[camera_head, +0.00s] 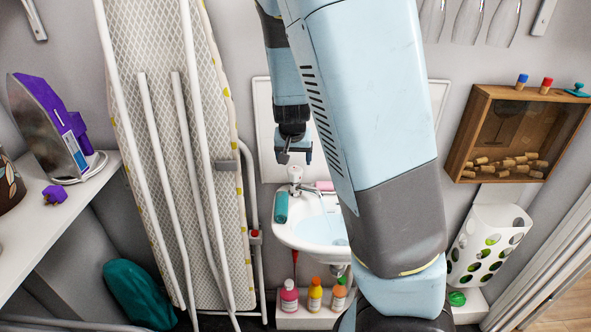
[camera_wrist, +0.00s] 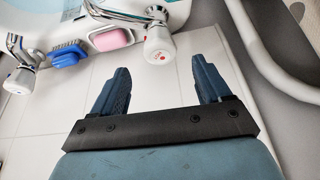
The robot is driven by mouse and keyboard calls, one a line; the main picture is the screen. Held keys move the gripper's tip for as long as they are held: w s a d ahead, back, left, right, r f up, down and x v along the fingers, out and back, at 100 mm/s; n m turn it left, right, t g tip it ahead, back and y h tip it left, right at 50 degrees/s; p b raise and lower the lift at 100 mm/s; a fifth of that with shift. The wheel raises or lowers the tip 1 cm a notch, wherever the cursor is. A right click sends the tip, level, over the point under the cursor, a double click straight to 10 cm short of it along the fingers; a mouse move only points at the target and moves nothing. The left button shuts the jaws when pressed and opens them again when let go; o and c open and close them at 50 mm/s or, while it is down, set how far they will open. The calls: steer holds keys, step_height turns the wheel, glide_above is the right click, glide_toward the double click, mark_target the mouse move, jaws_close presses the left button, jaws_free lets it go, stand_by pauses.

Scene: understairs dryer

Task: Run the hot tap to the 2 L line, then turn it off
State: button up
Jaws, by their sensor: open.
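The hot tap's white knob with a red mark (camera_wrist: 159,45) is at the top middle in the wrist view, just beyond and between my fingertips. My gripper (camera_wrist: 161,70) is open and empty, with a finger to each side and no clear contact with the knob. In the head view my gripper (camera_head: 294,152) hangs just above the tap at the back of the white basin (camera_head: 287,238). My arm hides the basin's right part. A second knob (camera_wrist: 20,82) stands at the far left in the wrist view. I cannot make out a 2 L line.
A pink soap (camera_wrist: 110,39) and a blue brush (camera_wrist: 68,53) lie between the knobs. A pale pipe (camera_wrist: 270,60) curves at right. An ironing board (camera_head: 165,130) leans left of the basin. Several bottles (camera_head: 314,296) stand below. A wooden box (camera_head: 520,130) hangs at right.

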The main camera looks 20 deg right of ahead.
mark_target(294, 169)
steer(key=shift+x, duration=3.3)
steer(key=shift+c, duration=0.3)
steer(key=c, duration=1)
steer(key=shift+o, duration=0.2)
steer(key=shift+m, duration=0.4)
steer(key=shift+a+m+g+h, duration=0.1)
steer(key=shift+m+g+h, duration=0.45)
steer(key=shift+m, duration=0.85)
steer(key=shift+w+m+g+h, duration=0.1)
steer(key=shift+m+g+h, duration=0.2)
steer(key=shift+m, duration=0.8)
steer(key=shift+w+m+g+h, duration=0.1)
steer(key=shift+m+g+h, duration=0.15)
steer(key=shift+m, duration=0.85)
steer(key=shift+s, duration=0.1)
